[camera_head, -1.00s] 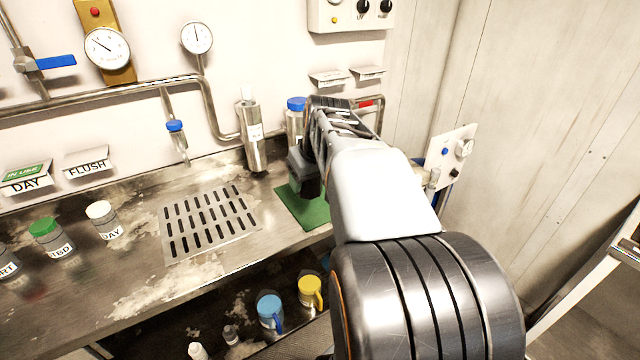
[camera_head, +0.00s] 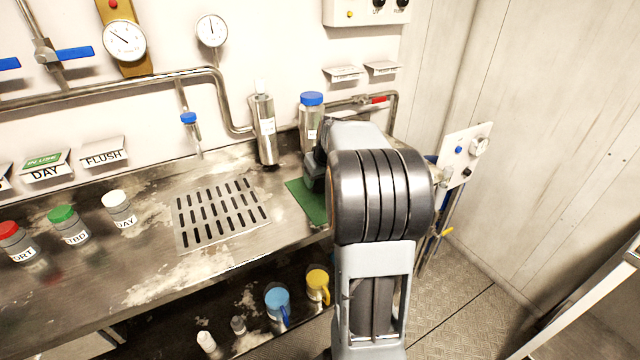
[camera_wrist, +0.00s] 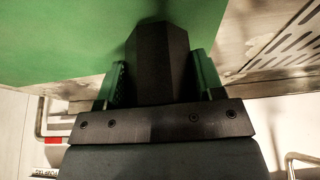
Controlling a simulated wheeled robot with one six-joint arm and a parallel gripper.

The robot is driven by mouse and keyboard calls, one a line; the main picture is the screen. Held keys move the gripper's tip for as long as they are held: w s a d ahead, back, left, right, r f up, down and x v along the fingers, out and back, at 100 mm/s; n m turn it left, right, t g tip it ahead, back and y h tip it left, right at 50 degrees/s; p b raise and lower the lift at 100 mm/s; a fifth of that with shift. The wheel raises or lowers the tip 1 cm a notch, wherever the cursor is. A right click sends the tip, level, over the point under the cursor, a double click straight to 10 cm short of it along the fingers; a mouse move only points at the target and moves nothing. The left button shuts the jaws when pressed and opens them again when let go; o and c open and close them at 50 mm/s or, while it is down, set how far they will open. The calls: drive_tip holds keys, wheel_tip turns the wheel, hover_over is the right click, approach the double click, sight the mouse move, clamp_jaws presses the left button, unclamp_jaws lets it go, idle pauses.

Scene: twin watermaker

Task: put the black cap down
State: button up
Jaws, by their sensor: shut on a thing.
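The black cap (camera_wrist: 158,60) shows in the wrist view as a dark, faceted block between the two fingers. My gripper (camera_wrist: 160,78) is shut on it. Behind the cap, the green mat (camera_wrist: 60,40) fills much of the wrist view, and a dark shadow falls on it close to the cap. I cannot tell whether the cap touches the mat. In the head view, my gripper (camera_head: 315,175) is at the green mat (camera_head: 303,200) on the steel counter. My arm hides part of the mat, and the cap cannot be made out there.
A blue-capped bottle (camera_head: 311,115) and a steel cylinder (camera_head: 264,130) stand behind the mat. A slotted drain (camera_head: 220,213) lies to its left. Labelled jars, including a white-capped one (camera_head: 119,210), stand farther left. Blue (camera_head: 277,302) and yellow (camera_head: 318,285) mugs sit below.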

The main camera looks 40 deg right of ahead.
drive_tip(key=shift+f, duration=1.1)
drive_tip(key=shift+f, duration=0.1)
drive_tip(key=o, duration=0.9)
drive_tip(key=shift+c, duration=0.2)
